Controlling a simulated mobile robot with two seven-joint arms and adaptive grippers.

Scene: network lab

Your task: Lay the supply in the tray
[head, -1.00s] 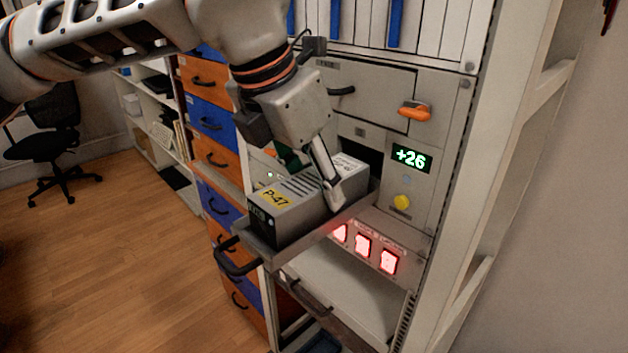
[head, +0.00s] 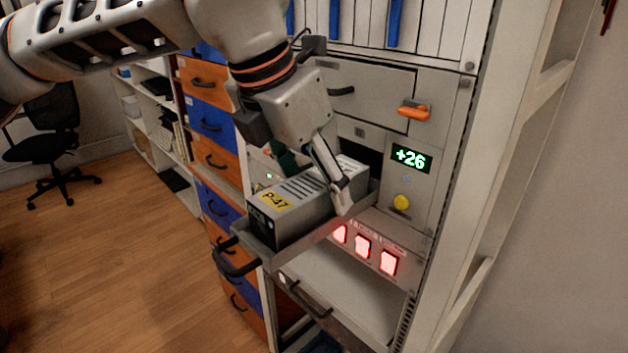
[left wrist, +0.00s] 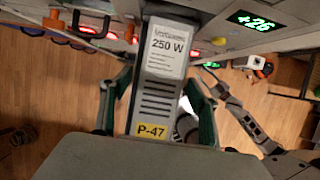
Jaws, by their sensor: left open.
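The supply is a long grey box (head: 308,190) with black slots on top, a dark front end and a yellow P-47 label. It lies lengthwise in the pulled-out grey tray (head: 318,232), inside its low rim. In the left wrist view the supply (left wrist: 158,92) also shows a white 250 W label. My left gripper (head: 315,178) is over the tray, pointing down, open, with one finger on each long side of the supply. In the left wrist view its green-padded fingers stand beside the box; any contact is unclear. The far finger is mostly hidden in the head view.
The tray has a black front handle (head: 236,262) and sticks out of the rack. On the rack are a green +26 display (head: 411,158), a yellow button (head: 401,202), an orange latch (head: 414,110) and lit red switches (head: 363,246). Blue and orange drawers (head: 211,117) stand left. Floor beyond is open.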

